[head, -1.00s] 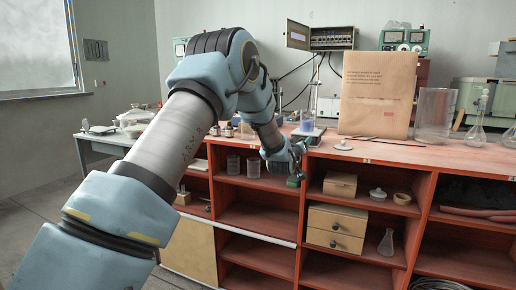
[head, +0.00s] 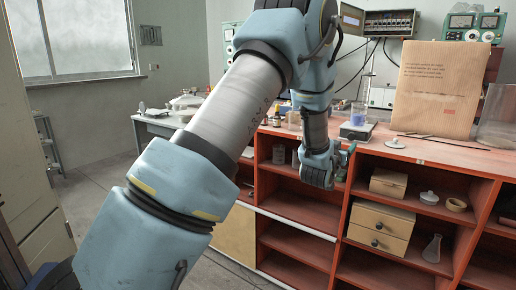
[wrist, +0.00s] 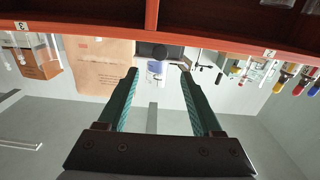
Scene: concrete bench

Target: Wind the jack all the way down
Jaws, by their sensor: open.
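The jack (head: 357,132) is a small grey stand near the front edge of the red bench. A beaker of blue liquid (head: 358,117) stands on it. My gripper (head: 346,160) hangs just in front of the bench edge, below the jack and slightly left of it, apart from it. In the wrist view, which is upside down, my gripper's two teal fingers (wrist: 158,74) are spread with nothing held. The beaker (wrist: 156,68) shows beyond the gap between them.
A large brown paper package (head: 437,88) stands right of the jack, with a glass cylinder (head: 497,122) beyond it. A small white lid (head: 395,143) lies near the edge. Bottles (head: 292,120) stand left. Open shelves (head: 300,205) lie below the bench top. A stand's thin rod rises behind the jack.

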